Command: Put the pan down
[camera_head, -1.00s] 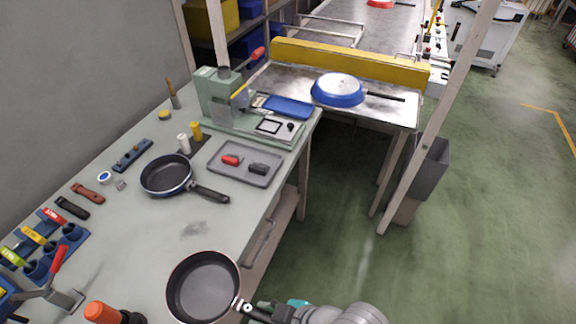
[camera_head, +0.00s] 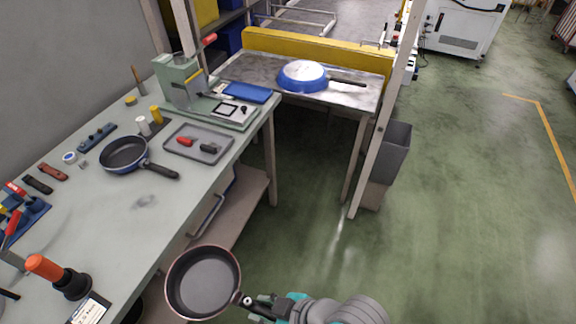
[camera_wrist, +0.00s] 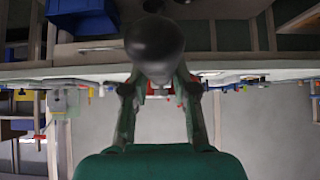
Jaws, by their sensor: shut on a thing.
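A dark frying pan with a reddish-brown outer rim (camera_head: 203,283) is held level by its handle at the bottom of the head view. My gripper (camera_head: 262,305) is shut on that handle. In the wrist view the dark rounded handle end (camera_wrist: 154,48) shows between my gripper's fingers (camera_wrist: 160,88). The pan appears in front of the workbench edge, over the gap beside the bench; its height against the bench top is hard to tell. A second pan, dark with a blue side (camera_head: 124,154), lies on the bench. A blue pan (camera_head: 303,75) lies upside down on the metal conveyor table.
The grey workbench (camera_head: 130,215) has a bare patch in its middle. A grey tray (camera_head: 198,147), a green press (camera_head: 185,85) and an orange-handled tool (camera_head: 58,276) stand on it. A wooden post (camera_head: 383,125) and a grey bin (camera_head: 394,150) stand at the right.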

